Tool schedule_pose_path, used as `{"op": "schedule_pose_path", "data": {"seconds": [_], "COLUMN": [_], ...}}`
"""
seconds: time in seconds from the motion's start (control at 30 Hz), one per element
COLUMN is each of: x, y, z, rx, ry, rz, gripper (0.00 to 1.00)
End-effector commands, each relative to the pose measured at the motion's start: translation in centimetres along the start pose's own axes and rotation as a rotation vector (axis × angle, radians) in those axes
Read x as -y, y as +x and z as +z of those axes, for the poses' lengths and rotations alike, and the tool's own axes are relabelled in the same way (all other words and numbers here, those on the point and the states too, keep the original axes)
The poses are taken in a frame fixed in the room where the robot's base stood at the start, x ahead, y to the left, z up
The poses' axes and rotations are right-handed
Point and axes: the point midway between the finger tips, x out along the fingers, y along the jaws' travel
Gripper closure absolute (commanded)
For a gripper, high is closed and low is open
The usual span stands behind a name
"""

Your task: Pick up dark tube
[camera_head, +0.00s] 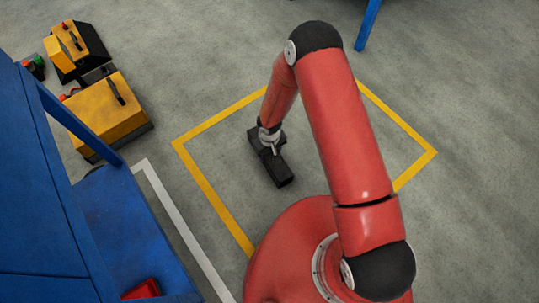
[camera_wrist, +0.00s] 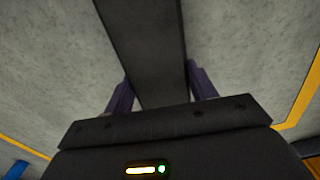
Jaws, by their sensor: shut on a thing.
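The dark tube (camera_head: 279,172) is a long, black, square-edged bar in the head view, inside the yellow floor outline. My gripper (camera_head: 271,148) is at the tube, with its fingers around it. In the wrist view the dark tube (camera_wrist: 146,50) runs from the top edge down between the two fingers of my gripper (camera_wrist: 160,88), one finger on each side. The gripper is shut on the tube. Part of the tube is hidden behind my gripper and wrist. I cannot tell whether the tube touches the floor.
A yellow line (camera_head: 216,203) marks a square on the grey floor, which is otherwise clear around the tube. A blue frame (camera_head: 110,215) stands at the left, with a red item (camera_head: 142,289) low on it. Yellow-and-black machines (camera_head: 103,112) stand at the upper left.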

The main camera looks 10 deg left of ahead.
Motion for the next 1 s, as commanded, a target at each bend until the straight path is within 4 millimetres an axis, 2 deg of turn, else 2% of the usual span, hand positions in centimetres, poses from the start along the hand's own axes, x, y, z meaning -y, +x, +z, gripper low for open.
{"op": "schedule_pose_path", "data": {"seconds": [0.03, 0.23, 0.53, 0.67, 0.87, 1.0], "x": [0.0, 0.0, 0.0, 0.0, 0.0, -0.1], "y": [0.0, 0.0, -0.3, -1.1, -3.9, -7.2], "z": [0.0, 0.0, -0.1, -0.1, -0.2, -0.2], "rx": [0.000, 0.000, -0.002, -0.002, -0.005, -0.007], "ry": [0.000, 0.000, 0.000, 0.001, 0.000, 0.002], "rz": [0.000, 0.000, 0.000, 0.000, 0.001, 0.001], "gripper": [0.74, 1.00, 1.00, 1.00, 1.00, 1.00]}}
